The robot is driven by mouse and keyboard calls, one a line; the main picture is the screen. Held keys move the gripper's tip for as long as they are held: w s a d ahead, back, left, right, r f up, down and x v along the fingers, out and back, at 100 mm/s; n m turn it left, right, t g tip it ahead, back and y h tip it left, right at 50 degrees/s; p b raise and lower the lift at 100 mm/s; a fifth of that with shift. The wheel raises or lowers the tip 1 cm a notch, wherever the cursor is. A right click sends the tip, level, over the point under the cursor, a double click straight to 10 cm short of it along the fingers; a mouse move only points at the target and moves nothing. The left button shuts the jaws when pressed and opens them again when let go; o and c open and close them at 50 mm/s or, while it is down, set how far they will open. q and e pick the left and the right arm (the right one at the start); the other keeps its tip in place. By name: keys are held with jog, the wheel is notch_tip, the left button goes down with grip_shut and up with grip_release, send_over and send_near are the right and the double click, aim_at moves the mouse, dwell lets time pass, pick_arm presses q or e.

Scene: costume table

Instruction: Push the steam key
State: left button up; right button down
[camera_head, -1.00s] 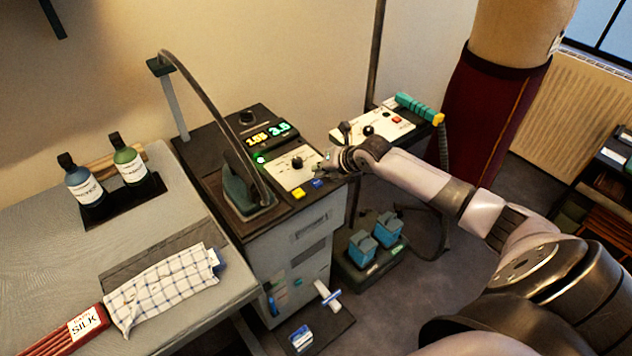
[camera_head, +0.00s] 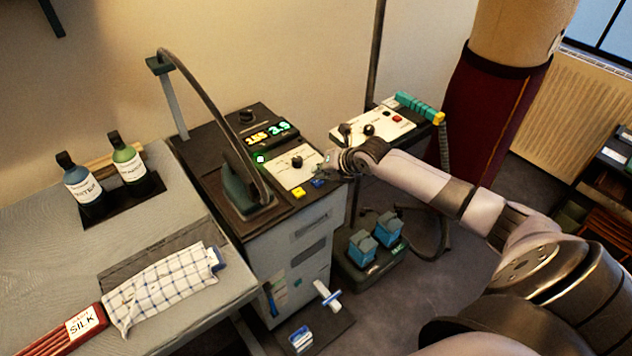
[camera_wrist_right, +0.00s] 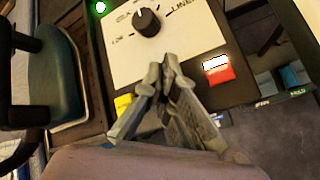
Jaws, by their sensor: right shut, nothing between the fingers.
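The ironing station's control panel (camera_head: 290,179) carries a dial (camera_head: 297,162), a yellow key (camera_head: 298,192) and a blue key (camera_head: 319,183) along its front edge. No key label is readable, so I cannot tell which is the steam key. My right gripper (camera_head: 321,173) is shut and empty, low over the panel's right end by the blue key. In the wrist view its fingertips (camera_wrist_right: 168,78) are below the dial, between the yellow key (camera_wrist_right: 123,103) and a red key with a white top (camera_wrist_right: 217,68). The fingers cover the panel between. Contact cannot be told. My left gripper is not in view.
An iron (camera_head: 240,190) with a raised hose stands left of the panel. Lit displays (camera_head: 267,134) are behind the dial. A second panel (camera_head: 374,126) with a teal handle stands to the right. Blue pedals (camera_head: 375,240) are on the floor below.

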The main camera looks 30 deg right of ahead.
jog(key=shift+f+b, duration=0.35)
jog(key=shift+f, duration=0.15)
dwell(0.6)
jog(key=shift+r, duration=0.1)
jog(key=shift+r+p, duration=0.8)
jog(key=shift+r, duration=0.1)
jog(key=shift+r, duration=0.1)
notch_tip(320, 180, up, 6)
jog(key=p, duration=0.5)
